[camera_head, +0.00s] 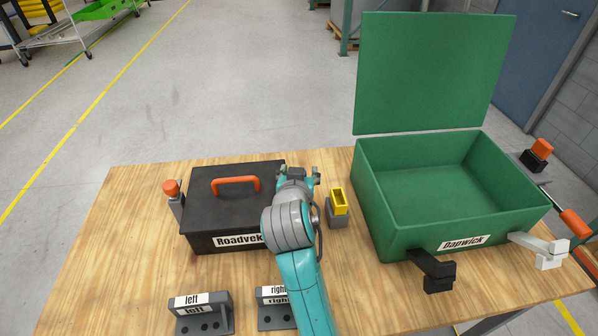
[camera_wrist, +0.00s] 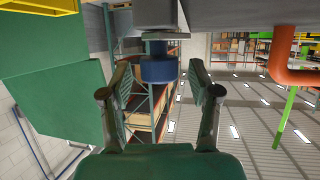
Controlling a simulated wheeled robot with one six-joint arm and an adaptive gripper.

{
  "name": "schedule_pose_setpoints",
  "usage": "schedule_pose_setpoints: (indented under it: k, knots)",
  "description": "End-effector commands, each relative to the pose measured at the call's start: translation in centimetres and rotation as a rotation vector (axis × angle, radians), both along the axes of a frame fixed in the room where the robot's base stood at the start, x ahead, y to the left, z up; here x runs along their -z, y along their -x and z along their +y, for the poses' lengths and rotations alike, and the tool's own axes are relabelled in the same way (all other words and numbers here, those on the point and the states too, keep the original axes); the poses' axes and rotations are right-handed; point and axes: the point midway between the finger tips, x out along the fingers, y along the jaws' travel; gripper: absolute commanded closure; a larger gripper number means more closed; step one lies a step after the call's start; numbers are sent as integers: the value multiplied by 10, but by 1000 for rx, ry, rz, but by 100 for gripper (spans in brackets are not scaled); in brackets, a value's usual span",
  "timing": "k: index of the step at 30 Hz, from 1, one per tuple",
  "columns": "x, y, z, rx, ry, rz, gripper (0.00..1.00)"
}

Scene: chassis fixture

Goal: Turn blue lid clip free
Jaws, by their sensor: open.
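The blue lid clip (camera_wrist: 158,68) is a short blue knob on a grey stem at the edge of the dark box. My gripper (camera_wrist: 158,80) is open, with one finger on each side of the clip and a visible gap on both sides. In the head view my gripper (camera_head: 297,178) is at the right side of the black box labelled Roadvek (camera_head: 205,222), and the blue clip is hidden behind it. The box is closed, with an orange handle (camera_head: 236,180) on its lid. An orange-topped clip (camera_head: 172,190) is on its left side.
A yellow-topped grey piece (camera_head: 338,206) stands just right of my gripper. The open green box labelled Dapwick (camera_head: 400,215) is further right, with black (camera_head: 436,272) and white (camera_head: 540,248) clips in front. Blocks labelled left (camera_head: 203,312) and right (camera_head: 272,308) sit at the front.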

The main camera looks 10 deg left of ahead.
Motion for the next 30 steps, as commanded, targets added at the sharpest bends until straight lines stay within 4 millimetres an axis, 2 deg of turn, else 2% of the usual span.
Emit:
schedule_pose_setpoints:
  k: [16, 22, 30]
  knots:
    - [-37, 88, -5, -3, -1, -3, 38]
    - [-42, 103, -7, 0, 0, 0, 38]
    - [-43, 105, -8, 0, 0, 0, 38]
